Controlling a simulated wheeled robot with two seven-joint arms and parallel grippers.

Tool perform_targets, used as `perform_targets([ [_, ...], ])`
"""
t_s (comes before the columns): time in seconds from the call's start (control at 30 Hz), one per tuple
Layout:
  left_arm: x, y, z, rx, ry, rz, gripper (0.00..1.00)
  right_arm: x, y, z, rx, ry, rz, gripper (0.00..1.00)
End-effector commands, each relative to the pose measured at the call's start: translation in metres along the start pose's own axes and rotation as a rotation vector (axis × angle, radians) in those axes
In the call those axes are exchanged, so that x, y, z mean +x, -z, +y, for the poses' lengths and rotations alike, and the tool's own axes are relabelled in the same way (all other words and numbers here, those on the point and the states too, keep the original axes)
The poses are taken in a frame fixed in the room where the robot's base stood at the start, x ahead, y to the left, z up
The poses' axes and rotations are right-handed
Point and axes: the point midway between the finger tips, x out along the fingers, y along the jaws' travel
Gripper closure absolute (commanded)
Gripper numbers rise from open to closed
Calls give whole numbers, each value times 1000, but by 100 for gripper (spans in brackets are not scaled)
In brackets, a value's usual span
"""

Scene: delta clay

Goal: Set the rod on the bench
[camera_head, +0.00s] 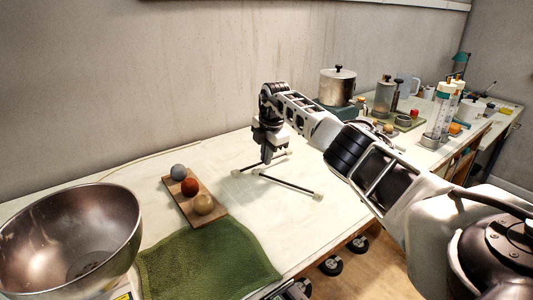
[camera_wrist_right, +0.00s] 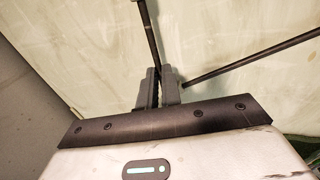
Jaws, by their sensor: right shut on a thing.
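My right gripper (camera_head: 267,157) is low over the pale bench (camera_head: 330,227), near its middle. It is shut on a thin dark rod (camera_head: 243,170) with light ends. In the right wrist view the held rod (camera_wrist_right: 148,30) runs up from between the two fingers (camera_wrist_right: 158,88). Whether the held rod touches the bench I cannot tell. My left gripper is out of view.
A wooden board (camera_head: 180,208) holding several balls lies left of the rods. A green cloth (camera_head: 207,262) and a metal bowl (camera_head: 110,225) are at the front left. A lidded pot (camera_head: 337,87) stands at the back right. Bare bench surrounds the rods.

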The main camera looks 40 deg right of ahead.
Motion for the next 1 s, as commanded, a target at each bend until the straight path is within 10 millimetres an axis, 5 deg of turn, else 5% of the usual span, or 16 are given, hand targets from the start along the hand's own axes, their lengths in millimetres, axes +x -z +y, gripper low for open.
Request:
perform_targets([
  [0.17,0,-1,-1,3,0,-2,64,4,0,-1,0,1,0,100],
  [0.3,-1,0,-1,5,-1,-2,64,4,0,-1,0,1,0,72],
  [0.63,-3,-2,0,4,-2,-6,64,-1,0,0,-1,-1,0,72],
  [1.0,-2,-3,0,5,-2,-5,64,-71,0,2,-2,-4,-2,72],
])
